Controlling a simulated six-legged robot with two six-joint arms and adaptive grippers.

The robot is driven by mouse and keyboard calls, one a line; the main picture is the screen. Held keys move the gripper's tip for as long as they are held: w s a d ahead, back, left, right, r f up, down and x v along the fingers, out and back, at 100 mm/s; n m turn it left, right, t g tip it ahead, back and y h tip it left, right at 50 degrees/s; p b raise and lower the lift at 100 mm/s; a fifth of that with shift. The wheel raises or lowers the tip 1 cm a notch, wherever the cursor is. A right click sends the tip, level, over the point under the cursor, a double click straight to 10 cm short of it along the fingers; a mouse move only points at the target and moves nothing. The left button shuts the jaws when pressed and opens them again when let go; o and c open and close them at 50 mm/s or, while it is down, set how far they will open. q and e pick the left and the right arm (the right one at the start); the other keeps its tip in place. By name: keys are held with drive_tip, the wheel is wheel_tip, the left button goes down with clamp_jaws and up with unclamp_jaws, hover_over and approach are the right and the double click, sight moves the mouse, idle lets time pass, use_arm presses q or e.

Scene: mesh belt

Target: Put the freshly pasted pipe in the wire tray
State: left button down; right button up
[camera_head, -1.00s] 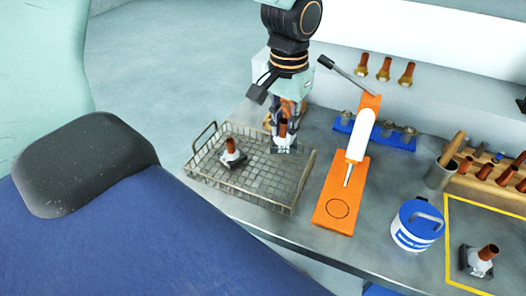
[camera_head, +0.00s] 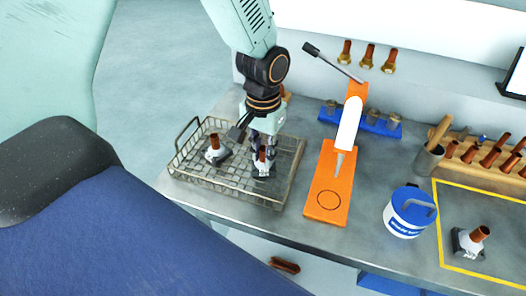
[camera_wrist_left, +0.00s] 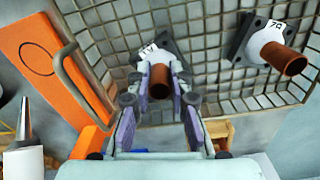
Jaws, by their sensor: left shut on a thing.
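A pipe (camera_head: 262,157) with a white pasted body, a brown top and a dark square base is between the fingers of my left gripper (camera_head: 263,150), inside the wire tray (camera_head: 188,186). My left gripper is shut on it; in the left wrist view its fingers (camera_wrist_left: 158,108) hold the brown end of the pipe (camera_wrist_left: 158,82). The base looks at or just above the mesh floor; I cannot tell which. A second similar pipe (camera_head: 215,151) stands in the tray to the left. A third pipe (camera_head: 470,243) stands inside the yellow outline at the right. My right gripper is not seen.
An orange press (camera_head: 327,197) with a lever stands right of the tray. Three brass-based pipes (camera_head: 367,56) sit on the wall behind.

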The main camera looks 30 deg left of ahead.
sight(264, 149)
use_arm(q)
drive_tip(key=shift+d+r, duration=0.1)
drive_tip(key=shift+d, duration=0.4)
drive_tip(key=c, duration=1.6)
unclamp_jaws()
drive_tip(key=shift+a+f, duration=0.1)
drive_tip(key=shift+f, duration=0.1)
drive_tip(key=o, duration=0.3)
drive_tip(key=shift+a+f, duration=0.1)
drive_tip(key=shift+a, duration=0.25)
drive_tip(key=shift+o, duration=0.4)
drive_tip(key=shift+d+r, duration=0.2)
drive_tip(key=shift+d, duration=0.2)
drive_tip(key=shift+a+r, duration=0.1)
drive_tip(key=shift+r, duration=0.1)
wheel_tip(264, 149, up, 11)
drive_tip(key=shift+f+p, duration=0.2)
drive_tip(key=shift+p, duration=0.45)
drive_tip(key=shift+a+r, duration=0.2)
drive_tip(key=shift+r, duration=0.4)
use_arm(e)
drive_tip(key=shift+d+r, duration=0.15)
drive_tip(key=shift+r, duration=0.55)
